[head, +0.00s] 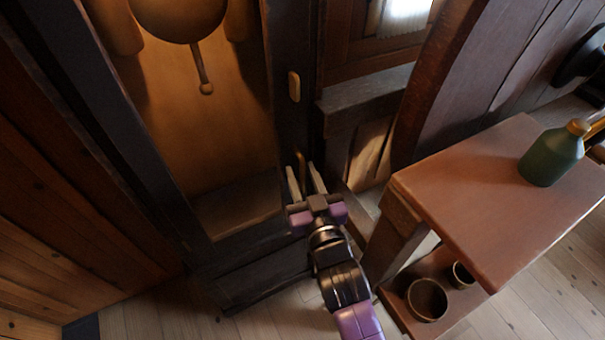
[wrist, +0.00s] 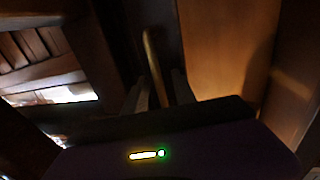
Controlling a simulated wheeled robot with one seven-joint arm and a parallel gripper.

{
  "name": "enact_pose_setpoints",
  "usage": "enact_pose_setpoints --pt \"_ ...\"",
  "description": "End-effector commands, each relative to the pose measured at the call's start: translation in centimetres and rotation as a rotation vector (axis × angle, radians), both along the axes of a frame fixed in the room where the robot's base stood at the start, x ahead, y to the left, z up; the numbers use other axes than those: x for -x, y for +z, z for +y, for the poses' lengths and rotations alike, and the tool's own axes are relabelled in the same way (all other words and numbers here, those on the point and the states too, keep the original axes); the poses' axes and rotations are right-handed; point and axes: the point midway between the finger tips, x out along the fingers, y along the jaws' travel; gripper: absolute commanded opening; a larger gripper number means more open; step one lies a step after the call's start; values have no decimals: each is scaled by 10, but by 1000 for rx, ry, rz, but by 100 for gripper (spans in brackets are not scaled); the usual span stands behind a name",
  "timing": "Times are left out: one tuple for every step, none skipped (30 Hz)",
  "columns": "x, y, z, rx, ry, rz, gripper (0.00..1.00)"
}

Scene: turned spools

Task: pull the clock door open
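The clock door (head: 292,50) is a tall dark wooden frame at the left of the head view. It appears closed, flush with the case. Inside it show a warm-lit back panel and a round pendulum bob (head: 180,12). A thin upright brass handle (head: 301,162) is on the door's right stile. My gripper (head: 302,168) is open, with its fingertips at the handle. In the wrist view, the handle (wrist: 152,58) rises between the two fingers (wrist: 158,92). I cannot tell whether either finger touches it.
A brown side table (head: 480,195) with a green bottle (head: 552,156) stands right of my arm. Round cups (head: 427,299) sit on its lower shelf. A small tan oval piece (head: 294,86) is on the stile above the handle. Plank floor (head: 275,320) is clear before the clock.

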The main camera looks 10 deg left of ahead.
Motion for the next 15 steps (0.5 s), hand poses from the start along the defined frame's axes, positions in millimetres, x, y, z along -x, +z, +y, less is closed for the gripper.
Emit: enact_pose_setpoints --pt "0 0 0 0 0 0 33" --pt "0 0 0 0 0 0 33" --pt "0 0 0 0 0 0 33" --pt "0 0 0 0 0 0 31" --pt "0 0 0 0 0 0 25" --pt "0 0 0 0 0 0 17" --pt "0 0 0 0 0 0 11" --pt "0 0 0 0 0 0 5" --pt "0 0 0 0 0 0 0" --pt "0 0 0 0 0 0 0" --pt "0 0 0 0 0 0 0" --pt "0 0 0 0 0 0 0" --pt "0 0 0 0 0 0 0" --pt "0 0 0 0 0 0 0" --pt "0 0 0 0 0 0 0"
